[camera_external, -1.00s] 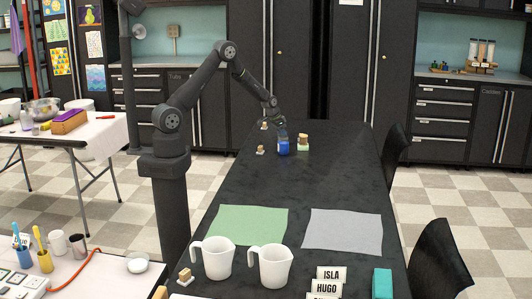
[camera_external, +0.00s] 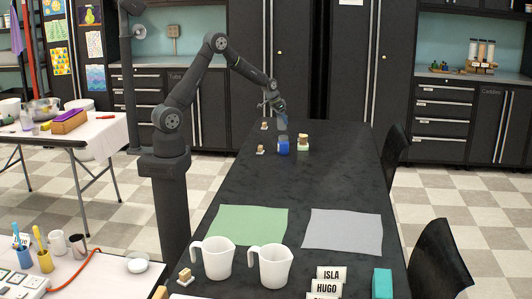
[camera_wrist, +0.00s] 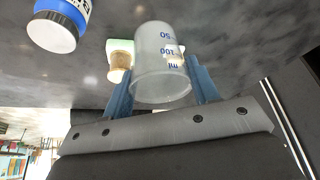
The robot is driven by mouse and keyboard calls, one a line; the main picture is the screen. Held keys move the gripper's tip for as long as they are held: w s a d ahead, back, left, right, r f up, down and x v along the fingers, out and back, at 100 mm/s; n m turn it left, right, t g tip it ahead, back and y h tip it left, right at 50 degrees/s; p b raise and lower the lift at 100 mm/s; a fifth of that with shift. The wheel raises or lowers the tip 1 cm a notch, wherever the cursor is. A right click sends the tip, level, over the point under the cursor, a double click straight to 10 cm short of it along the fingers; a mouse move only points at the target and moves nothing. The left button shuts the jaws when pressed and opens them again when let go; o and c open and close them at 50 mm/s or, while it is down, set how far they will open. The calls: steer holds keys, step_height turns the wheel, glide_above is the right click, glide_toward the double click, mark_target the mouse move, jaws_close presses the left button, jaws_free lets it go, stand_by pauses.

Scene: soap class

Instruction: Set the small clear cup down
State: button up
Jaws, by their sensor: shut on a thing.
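The small clear cup (camera_wrist: 160,60) has blue printed markings and sits between the two blue fingers of my gripper (camera_wrist: 162,92) in the wrist view. My gripper is shut on it. In the external view my gripper (camera_external: 276,110) is over the far part of the black table, with the faint bluish cup (camera_external: 281,124) below it. The cup appears just beyond or above a blue jar with a white band (camera_external: 283,147). I cannot tell whether the cup touches the table.
The blue jar is also at the upper left of the wrist view (camera_wrist: 58,24). Other small tan pieces (camera_external: 260,149) lie left. A green sheet (camera_external: 248,224), a grey sheet (camera_external: 343,231) and white jugs (camera_external: 270,265) are nearer.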

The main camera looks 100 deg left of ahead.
steer(key=s+d+r+n, duration=0.2)
steer(key=s+d+n, duration=0.1)
steer(key=s+d, duration=0.8)
steer(key=shift+g+y, duration=0.4)
steer(key=shift+s+a+f, duration=0.5)
steer(key=shift+a+f, duration=1.05)
steer(key=shift+f, duration=0.3)
steer(key=shift+s+a+f, duration=0.45)
steer(key=shift+a+f, duration=1.05)
steer(key=shift+f, duration=0.3)
steer(key=shift+s+a+f, duration=0.5)
steer(key=shift+a+f, duration=1.05)
steer(key=shift+f, duration=0.3)
steer(key=shift+f, duration=0.15)
steer(key=o, duration=1)
steer(key=shift+c, duration=0.2)
steer(key=shift+r, duration=0.5)
steer(key=v, duration=1.1)
steer(key=shift+s+d, duration=0.15)
